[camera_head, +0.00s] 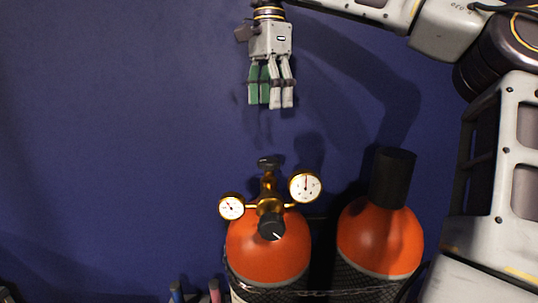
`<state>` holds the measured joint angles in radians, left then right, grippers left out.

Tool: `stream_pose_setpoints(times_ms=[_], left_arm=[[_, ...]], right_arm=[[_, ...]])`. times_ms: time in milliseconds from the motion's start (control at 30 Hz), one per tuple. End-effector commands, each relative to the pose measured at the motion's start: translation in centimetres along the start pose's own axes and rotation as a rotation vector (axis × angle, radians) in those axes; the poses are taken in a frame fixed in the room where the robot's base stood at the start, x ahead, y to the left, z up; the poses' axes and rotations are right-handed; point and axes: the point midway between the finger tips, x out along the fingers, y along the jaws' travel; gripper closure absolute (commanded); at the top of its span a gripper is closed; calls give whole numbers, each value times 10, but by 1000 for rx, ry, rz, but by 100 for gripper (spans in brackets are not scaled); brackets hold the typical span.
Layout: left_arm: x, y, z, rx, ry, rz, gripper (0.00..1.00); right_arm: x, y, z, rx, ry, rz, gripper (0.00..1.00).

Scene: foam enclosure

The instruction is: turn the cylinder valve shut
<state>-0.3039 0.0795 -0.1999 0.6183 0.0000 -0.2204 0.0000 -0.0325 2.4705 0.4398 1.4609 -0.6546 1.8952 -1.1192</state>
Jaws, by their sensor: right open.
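The cylinder valve (269,162) is a dark handwheel on top of a brass fitting, above an orange cylinder (268,248) in the lower middle of the head view. My right gripper (270,104) hangs pointing down, a short way above the valve in the picture and apart from it. It is open with nothing between its fingers. Its arm comes in from the upper right. My left gripper is out of the frame.
Two round gauges, left (231,206) and right (305,186), and a black regulator knob (271,226) flank the fitting. A second orange cylinder (380,240) with a black cap (393,178) stands at right. A chain (330,293) crosses the cylinders.

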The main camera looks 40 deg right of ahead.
Motion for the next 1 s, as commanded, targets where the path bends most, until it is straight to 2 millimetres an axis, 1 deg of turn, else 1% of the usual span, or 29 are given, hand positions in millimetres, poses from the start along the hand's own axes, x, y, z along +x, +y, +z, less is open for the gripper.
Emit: stream_pose_setpoints(times_ms=[267,667,1000], left_arm=[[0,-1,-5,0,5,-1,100],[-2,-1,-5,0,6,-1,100],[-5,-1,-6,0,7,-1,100]], right_arm=[[18,0,0,0,0,1,31],[60,0,0,0,0,1,31],[100,0,0,0,-1,0,31]])
